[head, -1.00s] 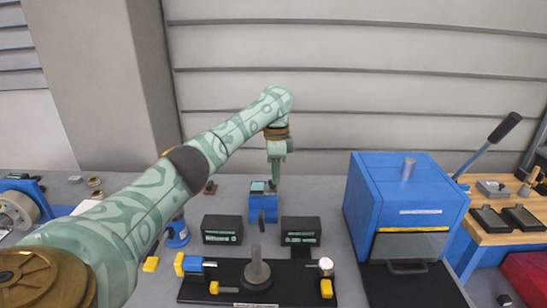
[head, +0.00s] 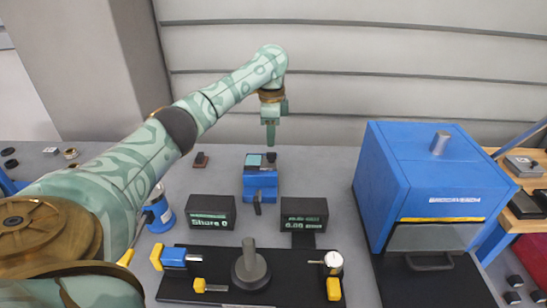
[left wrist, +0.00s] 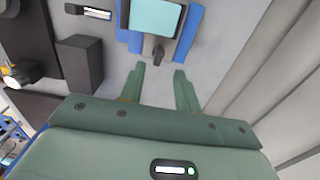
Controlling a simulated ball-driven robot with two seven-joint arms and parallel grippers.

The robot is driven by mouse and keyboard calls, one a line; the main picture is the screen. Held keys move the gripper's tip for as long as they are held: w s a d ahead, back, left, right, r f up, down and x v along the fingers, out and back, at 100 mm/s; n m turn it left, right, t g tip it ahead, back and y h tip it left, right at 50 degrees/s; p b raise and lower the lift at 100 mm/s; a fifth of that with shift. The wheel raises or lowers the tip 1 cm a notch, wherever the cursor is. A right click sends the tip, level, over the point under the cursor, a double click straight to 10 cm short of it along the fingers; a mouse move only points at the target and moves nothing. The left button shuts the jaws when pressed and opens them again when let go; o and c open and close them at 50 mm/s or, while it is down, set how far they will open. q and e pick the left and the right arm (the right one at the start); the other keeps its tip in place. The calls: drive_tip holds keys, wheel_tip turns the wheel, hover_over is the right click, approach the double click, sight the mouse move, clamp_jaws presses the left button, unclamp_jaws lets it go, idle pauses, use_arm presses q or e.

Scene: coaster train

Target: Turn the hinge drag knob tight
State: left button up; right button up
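A small blue device (head: 262,184) with a teal top panel (head: 253,160) stands at the back of the bench. A dark knob (head: 271,157) sits at the panel's right side; I take it to be the hinge drag knob. My left gripper (head: 270,144) points down just above the knob, apart from it. In the left wrist view the two fingers of my left gripper (left wrist: 158,76) are spread and empty. The dark knob (left wrist: 158,52) shows just beyond the gap between them, beside the teal panel (left wrist: 155,18). My right gripper is not in view.
Two black display boxes (head: 212,212) (head: 304,214) stand in front of the device. A black fixture plate (head: 215,281) with a grey post (head: 250,268) lies nearer. A large blue oven-like box (head: 405,170) stands right. Bare bench lies on both sides of the device.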

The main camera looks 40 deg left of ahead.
sight(271, 157)
use_arm(q)
wheel_tip(271, 157, down, 5)
drive_tip(key=shift+d+b, duration=0.1)
drive_tip(key=shift+b, duration=0.85)
drive_tip(key=shift+f, duration=0.4)
drive_tip(key=shift+s, duration=0.1)
drive_tip(key=shift+r, duration=0.1)
clamp_jaws()
